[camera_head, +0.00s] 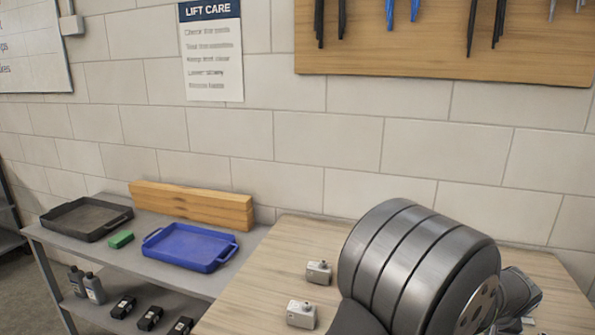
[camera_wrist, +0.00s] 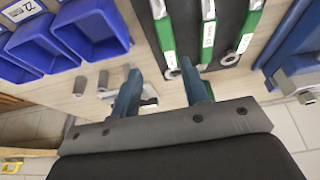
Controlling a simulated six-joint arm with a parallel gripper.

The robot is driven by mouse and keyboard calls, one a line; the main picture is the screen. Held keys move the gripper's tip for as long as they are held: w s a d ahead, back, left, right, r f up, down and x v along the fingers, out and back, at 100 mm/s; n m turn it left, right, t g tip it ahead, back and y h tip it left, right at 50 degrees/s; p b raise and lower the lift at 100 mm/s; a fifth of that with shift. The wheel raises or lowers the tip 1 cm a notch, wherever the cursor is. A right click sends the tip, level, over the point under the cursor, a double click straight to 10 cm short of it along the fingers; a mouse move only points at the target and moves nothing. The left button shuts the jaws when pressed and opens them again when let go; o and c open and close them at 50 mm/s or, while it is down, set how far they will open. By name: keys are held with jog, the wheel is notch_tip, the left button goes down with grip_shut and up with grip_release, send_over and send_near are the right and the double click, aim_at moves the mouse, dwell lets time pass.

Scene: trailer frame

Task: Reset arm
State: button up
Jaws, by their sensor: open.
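My gripper (camera_wrist: 159,68) shows in the wrist view with its two blue-grey fingers spread apart and nothing between them. Its fingertips point towards a pale wooden surface (camera_wrist: 80,115) with green-handled tools (camera_wrist: 208,30) just beyond. In the head view a large grey banded part of my arm fills the lower right. It hides part of the wooden table (camera_head: 245,295), and my gripper cannot be made out there.
Two small metal blocks (camera_head: 319,272) (camera_head: 301,314) stand on the table beside my arm. A blue tray (camera_head: 190,263), black tray (camera_head: 88,232), green block (camera_head: 121,239) and wooden beams (camera_head: 190,207) lie on the grey shelf. Blue bins (camera_wrist: 92,30) show in the wrist view.

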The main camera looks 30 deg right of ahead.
jog(key=s+a+r, duration=0.2)
jog(key=s+r, duration=0.4)
jog(key=s, duration=0.3)
jog(key=w+a+r+n+t+y, duration=0.1)
jog(key=w+n+y, duration=0.3)
jog(key=w+n, duration=0.7)
jog(key=shift+w+a+n, duration=0.3)
jog(key=shift+w+a, duration=0.4)
jog(key=shift+w, duration=6.7)
jog(key=shift+r, duration=0.1)
